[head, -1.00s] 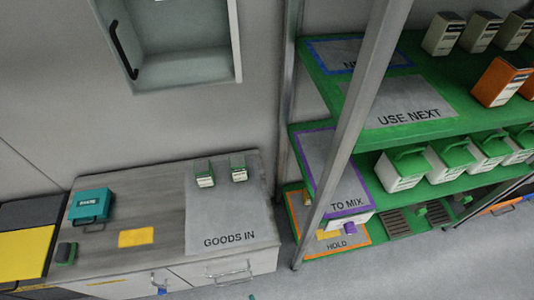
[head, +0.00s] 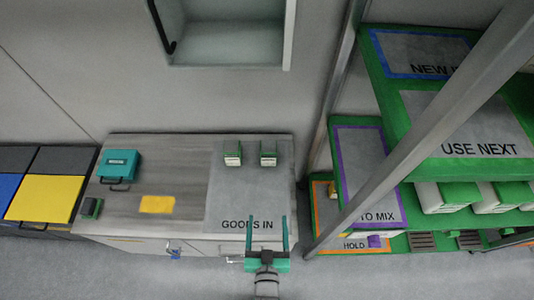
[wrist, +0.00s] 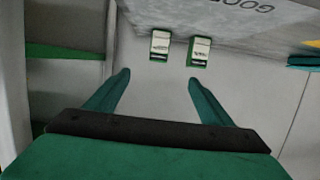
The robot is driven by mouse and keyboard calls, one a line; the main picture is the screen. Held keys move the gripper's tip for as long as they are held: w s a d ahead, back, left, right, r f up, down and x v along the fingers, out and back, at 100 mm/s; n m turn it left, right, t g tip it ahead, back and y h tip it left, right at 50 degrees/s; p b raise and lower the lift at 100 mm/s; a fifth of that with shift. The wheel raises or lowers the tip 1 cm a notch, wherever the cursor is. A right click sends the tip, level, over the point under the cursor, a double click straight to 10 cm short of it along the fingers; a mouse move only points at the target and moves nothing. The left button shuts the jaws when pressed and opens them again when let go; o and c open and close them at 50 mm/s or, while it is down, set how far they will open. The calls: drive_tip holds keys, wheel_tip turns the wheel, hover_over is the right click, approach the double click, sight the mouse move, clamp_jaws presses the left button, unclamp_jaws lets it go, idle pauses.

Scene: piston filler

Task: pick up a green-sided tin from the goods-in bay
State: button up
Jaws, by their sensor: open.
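Two green-sided tins with pale label fronts stand side by side on the grey goods-in bay (head: 225,200), near its back edge. They are the left tin (head: 233,153) and the right tin (head: 268,154) in the head view. My gripper (head: 267,220) is open and empty, its green fingers pointing toward the bay at its front edge, short of the tins. In the wrist view both tins, one at left (wrist: 159,46) and one at right (wrist: 199,52), show beyond my open fingertips (wrist: 158,77), apart from them.
A teal case (head: 119,164), a yellow patch (head: 157,204) and a small dark device (head: 91,208) are on the counter's left part. A green shelf rack with a slanting metal post (head: 440,120) stands close at right. An open wall cabinet (head: 228,40) hangs above.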

sight(269, 142)
drive_tip(key=r+x, duration=0.1)
drive_tip(key=x, duration=0.9)
drive_tip(key=r+x, duration=0.1)
drive_tip(key=x, duration=0.9)
drive_tip(key=w+r+x, duration=0.1)
drive_tip(key=x, duration=0.9)
drive_tip(key=shift+w+d+r, duration=0.1)
drive_tip(key=shift+w+r, duration=0.05)
drive_tip(key=shift+x, duration=3)
drive_tip(key=shift+c, duration=1.3)
drive_tip(key=c, duration=1.3)
drive_tip(key=shift+r, duration=0.1)
